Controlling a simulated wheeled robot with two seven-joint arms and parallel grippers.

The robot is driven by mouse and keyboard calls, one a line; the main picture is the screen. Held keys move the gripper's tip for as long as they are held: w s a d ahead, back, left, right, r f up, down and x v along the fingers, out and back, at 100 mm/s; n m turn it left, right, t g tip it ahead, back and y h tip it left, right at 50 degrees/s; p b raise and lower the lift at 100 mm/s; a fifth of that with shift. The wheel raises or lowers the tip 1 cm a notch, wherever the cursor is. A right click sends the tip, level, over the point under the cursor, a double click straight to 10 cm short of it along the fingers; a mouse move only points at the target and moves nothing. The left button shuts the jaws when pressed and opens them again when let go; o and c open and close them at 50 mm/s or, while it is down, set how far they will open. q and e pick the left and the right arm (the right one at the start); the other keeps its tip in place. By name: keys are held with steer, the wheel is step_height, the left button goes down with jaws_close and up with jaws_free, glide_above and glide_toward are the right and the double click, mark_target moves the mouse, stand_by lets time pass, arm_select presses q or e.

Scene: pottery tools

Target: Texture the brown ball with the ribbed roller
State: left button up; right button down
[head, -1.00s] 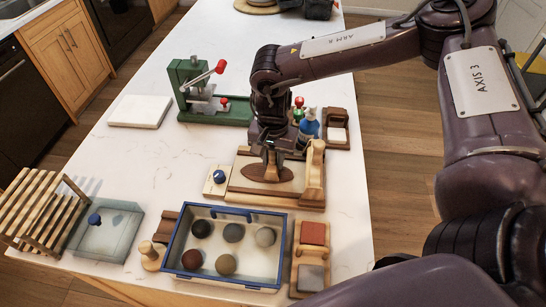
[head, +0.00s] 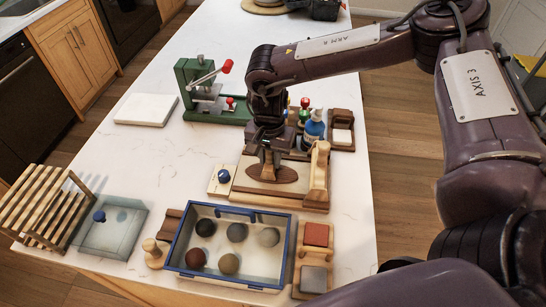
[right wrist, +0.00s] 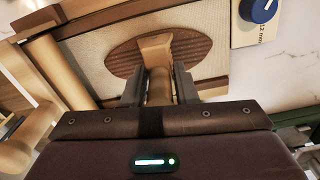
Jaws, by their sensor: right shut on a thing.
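A flat brown oval of clay (head: 286,174) lies on the pale board (head: 239,182) mid-counter; its surface shows fine ribs in the right wrist view (right wrist: 193,53). My right gripper (head: 268,163) points down over the oval. It is shut on the handle of a wooden tool (right wrist: 155,48), likely the ribbed roller. The tool's block-like end is over the oval's middle. Its working face is hidden, so I cannot tell whether it touches the clay. My left gripper is not in view.
A blue-rimmed tray (head: 178,238) with several balls stands in front of the board. The counter's left-middle is clear.

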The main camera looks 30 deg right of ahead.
steer(key=shift+w+a+f, duration=0.1)
steer(key=shift+w+a, duration=0.05)
steer(key=shift+a, duration=0.1)
stand_by(0.3)
steer(key=shift+w+a, duration=0.15)
steer(key=shift+a, duration=0.1)
steer(key=shift+d, duration=0.2)
steer(key=shift+s+d+p, duration=0.2)
steer(key=shift+s+p, duration=0.15)
steer(key=shift+p, duration=0.05)
steer(key=shift+d, duration=0.1)
stand_by(0.4)
steer(key=shift+s+d, duration=0.4)
steer(key=shift+d, duration=0.1)
